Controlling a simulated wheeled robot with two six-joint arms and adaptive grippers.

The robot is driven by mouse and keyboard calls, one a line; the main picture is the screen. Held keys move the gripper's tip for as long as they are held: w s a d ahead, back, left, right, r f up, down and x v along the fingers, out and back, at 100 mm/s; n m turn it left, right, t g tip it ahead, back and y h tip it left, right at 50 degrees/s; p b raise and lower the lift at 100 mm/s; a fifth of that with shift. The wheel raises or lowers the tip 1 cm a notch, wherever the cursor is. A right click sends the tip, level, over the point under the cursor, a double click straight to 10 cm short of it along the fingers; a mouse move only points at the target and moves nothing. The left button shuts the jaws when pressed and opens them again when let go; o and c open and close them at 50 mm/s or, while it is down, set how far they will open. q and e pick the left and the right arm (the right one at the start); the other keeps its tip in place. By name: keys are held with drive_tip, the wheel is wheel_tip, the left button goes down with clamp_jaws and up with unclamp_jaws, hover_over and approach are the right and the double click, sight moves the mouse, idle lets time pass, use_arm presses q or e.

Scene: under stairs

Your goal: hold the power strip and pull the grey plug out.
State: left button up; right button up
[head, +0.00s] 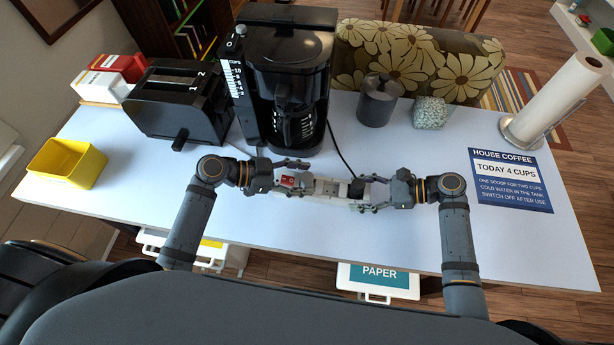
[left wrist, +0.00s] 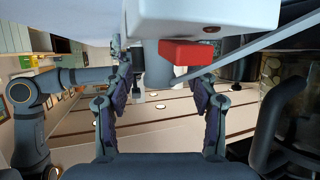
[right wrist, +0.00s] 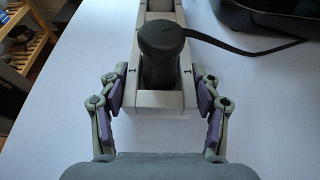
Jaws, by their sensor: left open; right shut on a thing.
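The white power strip (head: 328,187) with a red switch (head: 288,181) lies lengthwise between my two grippers. It also shows in the left wrist view (left wrist: 210,18) and right wrist view (right wrist: 158,98). A grey plug (left wrist: 160,76) with a pale cable stands in it in the left wrist view. A dark plug (right wrist: 160,50) with a black cable sits in the end socket. My right gripper (head: 371,192) is shut on the strip's sides at that end. My left gripper (head: 283,177) is open by the switch end; its fingers flank the grey plug in its wrist view, but contact cannot be told.
The coffee maker (head: 290,70) and toaster (head: 178,105) stand behind the strip. A yellow bin (head: 68,165) is at the left. A dark canister (head: 378,100), a blue sign (head: 510,180) and a paper roll (head: 565,95) are to the right. The table front is clear.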

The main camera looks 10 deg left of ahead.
use_arm(q)
drive_tip(key=shift+x, duration=0.8)
clamp_jaws()
